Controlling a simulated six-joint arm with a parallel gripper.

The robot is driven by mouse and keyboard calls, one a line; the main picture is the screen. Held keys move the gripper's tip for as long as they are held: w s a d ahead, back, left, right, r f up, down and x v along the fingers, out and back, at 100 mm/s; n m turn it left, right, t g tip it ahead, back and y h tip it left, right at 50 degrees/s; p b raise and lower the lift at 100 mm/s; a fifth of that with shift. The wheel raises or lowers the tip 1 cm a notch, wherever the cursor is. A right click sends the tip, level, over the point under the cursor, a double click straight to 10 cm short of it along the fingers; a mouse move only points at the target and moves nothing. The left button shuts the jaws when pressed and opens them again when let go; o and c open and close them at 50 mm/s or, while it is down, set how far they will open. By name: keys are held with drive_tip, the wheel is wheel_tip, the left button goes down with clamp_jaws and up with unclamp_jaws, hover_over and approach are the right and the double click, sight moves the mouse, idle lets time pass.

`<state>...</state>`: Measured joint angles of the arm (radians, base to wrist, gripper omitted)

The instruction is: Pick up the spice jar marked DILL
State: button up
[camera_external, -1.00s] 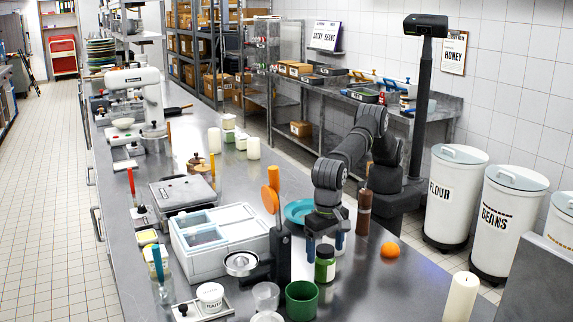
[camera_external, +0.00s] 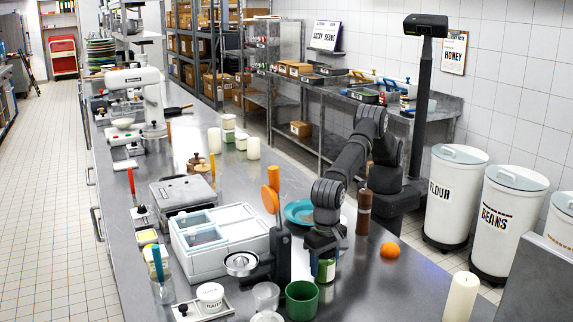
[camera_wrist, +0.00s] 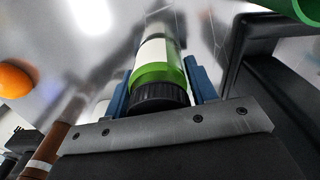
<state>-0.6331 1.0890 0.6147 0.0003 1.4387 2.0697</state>
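A green jar with a black lid and a pale label (camera_external: 326,271) stands on the steel counter. Its marking is too small to read. In the wrist view the same jar (camera_wrist: 158,72) lies between the two blue fingers, its black lid toward my palm. My gripper (camera_external: 325,256) is over the jar, with the fingers reaching down on either side of it. In the wrist view my gripper (camera_wrist: 160,88) looks open, with narrow gaps between the fingers and the jar.
A dark stand with an orange-handled tool (camera_external: 275,225) is close left of the jar. A green cup (camera_external: 301,300) is in front. A turquoise plate (camera_external: 297,211), a brown mill (camera_external: 363,213) and an orange (camera_external: 390,250) are nearby. A white candle (camera_external: 461,297) stands at right.

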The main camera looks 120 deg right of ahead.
drive_tip(key=shift+c, duration=0.7)
drive_tip(key=shift+r, duration=0.1)
drive_tip(key=shift+r, duration=0.1)
